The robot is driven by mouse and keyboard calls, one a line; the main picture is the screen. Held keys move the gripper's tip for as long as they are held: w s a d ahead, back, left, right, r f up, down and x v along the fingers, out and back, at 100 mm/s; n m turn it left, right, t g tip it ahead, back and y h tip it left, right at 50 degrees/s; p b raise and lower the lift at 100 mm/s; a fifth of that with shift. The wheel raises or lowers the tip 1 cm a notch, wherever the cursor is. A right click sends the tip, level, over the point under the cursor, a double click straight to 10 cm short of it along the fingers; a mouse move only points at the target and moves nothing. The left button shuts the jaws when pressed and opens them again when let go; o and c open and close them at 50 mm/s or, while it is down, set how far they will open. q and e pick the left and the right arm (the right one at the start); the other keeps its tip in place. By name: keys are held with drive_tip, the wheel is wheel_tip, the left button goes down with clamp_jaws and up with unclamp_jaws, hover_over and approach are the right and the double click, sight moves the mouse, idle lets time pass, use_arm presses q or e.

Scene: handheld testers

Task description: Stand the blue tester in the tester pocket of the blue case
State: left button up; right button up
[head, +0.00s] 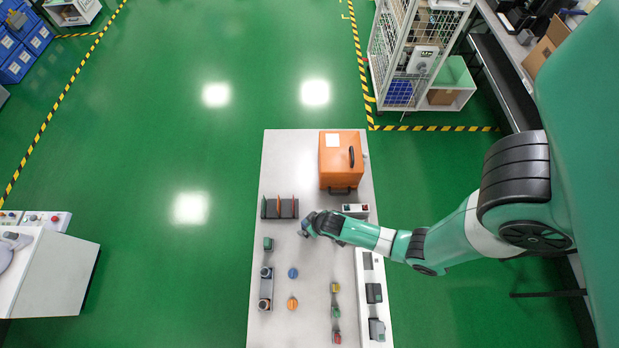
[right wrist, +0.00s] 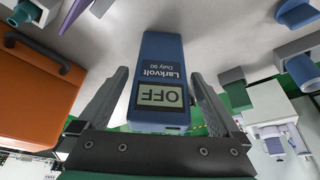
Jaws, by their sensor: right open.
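In the right wrist view, the blue tester (right wrist: 160,65) has a dark label reading "Larkvolt" and a grey screen reading "OFF". My right gripper (right wrist: 160,78) is open, with one finger on each side of the tester. I cannot tell whether either finger touches it. In the head view, my right gripper (head: 305,230) is over the table, just below and right of a dark slotted rack; the tester cannot be made out there. I cannot identify a blue case or its tester pocket in either view. My left gripper is not in view.
On the pale table (head: 310,325), an orange case (head: 337,168) stands at the back and the dark rack (head: 271,209) at the left edge. Blue (head: 293,272) and orange (head: 292,303) round pieces lie nearer the front. Small devices line the right edge.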

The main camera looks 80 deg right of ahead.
drive_tip(key=shift+w+d+f, duration=0.1)
drive_tip(key=shift+w+f, duration=0.1)
drive_tip(key=shift+f, duration=0.25)
drive_tip(key=c, duration=1.5)
drive_tip(key=shift+r, duration=0.15)
drive_tip(key=s+a+p+v, duration=0.1)
drive_tip(key=p+v, duration=0.7)
drive_tip(key=v, duration=0.4)
drive_tip(key=s+a+p, duration=0.1)
drive_tip(key=s, duration=0.1)
drive_tip(key=s+a+r+p, duration=0.1)
drive_tip(key=s, duration=0.1)
drive_tip(key=s+a+p, duration=0.2)
drive_tip(key=s, duration=0.1)
drive_tip(key=shift+a+r, duration=0.1)
drive_tip(key=shift+r, duration=0.25)
